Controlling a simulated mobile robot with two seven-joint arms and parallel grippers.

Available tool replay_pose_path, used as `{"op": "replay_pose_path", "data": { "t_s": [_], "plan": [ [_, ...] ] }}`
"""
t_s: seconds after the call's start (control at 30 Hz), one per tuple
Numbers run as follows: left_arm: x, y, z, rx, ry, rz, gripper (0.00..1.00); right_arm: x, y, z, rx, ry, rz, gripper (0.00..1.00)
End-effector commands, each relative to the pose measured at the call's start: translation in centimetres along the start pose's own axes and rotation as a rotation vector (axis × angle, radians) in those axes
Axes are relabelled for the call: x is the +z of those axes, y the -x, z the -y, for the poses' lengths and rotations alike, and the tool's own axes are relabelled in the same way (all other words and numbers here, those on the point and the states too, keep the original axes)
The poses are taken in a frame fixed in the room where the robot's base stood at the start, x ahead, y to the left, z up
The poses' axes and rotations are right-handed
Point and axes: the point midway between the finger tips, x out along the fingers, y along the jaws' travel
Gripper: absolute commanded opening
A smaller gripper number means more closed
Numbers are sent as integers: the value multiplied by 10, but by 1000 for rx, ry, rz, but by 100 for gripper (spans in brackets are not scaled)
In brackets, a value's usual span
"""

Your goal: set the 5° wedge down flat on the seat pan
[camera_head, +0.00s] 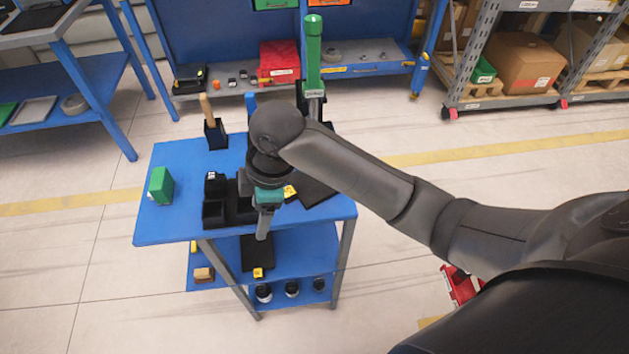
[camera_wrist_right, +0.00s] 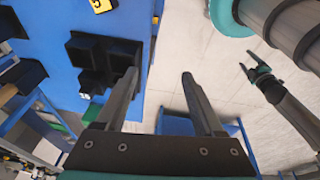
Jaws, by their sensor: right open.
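In the head view my right gripper (camera_head: 264,222) hangs at the front edge of the blue table, in front of a black compartment block (camera_head: 214,212). In the right wrist view the right gripper (camera_wrist_right: 160,74) has its two fingers apart, with nothing between them. A yellow tag (camera_head: 290,192) lies by a flat dark plate (camera_head: 320,190) right of the wrist; a yellow tag marked like a 5 shows in the wrist view (camera_wrist_right: 100,5). I cannot tell which piece is the wedge or the seat pan. My left gripper (camera_wrist_right: 258,70) shows only in the wrist view, fingers apart.
The blue table (camera_head: 165,222) also holds a green box (camera_head: 160,185) and a wooden-handled tool in a black holder (camera_head: 215,132). A green-topped post (camera_head: 313,60) rises behind my wrist. A lower shelf (camera_head: 225,275) carries small parts. The table's left front is clear.

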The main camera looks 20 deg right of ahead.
Motion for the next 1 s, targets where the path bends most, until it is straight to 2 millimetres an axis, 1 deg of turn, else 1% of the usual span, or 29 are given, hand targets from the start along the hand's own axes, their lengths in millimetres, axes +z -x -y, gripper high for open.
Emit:
{"op": "replay_pose_path", "data": {
  "t_s": [0.03,0.2,0.3,0.43,0.57,0.67,0.73,1.0],
  "plan": [
    [0,0,-1,1,0,0,70,3,9,-16,-1,55,34,70],
    [0,0,-2,3,-1,0,70,15,38,-53,-41,206,128,70],
    [0,0,-3,4,-1,0,70,24,56,-71,-63,261,172,70],
    [0,0,-3,5,-1,1,70,33,76,-87,-84,302,209,70],
    [0,0,-3,5,-1,1,70,38,87,-95,-96,320,224,70],
    [0,-2,-3,5,-1,1,70,41,82,-96,-103,324,229,70],
    [1,-4,-4,5,-1,1,70,44,72,-95,-106,325,230,70],
    [2,-15,-4,4,-1,1,70,57,16,-91,-103,324,228,70]
  ]
}}
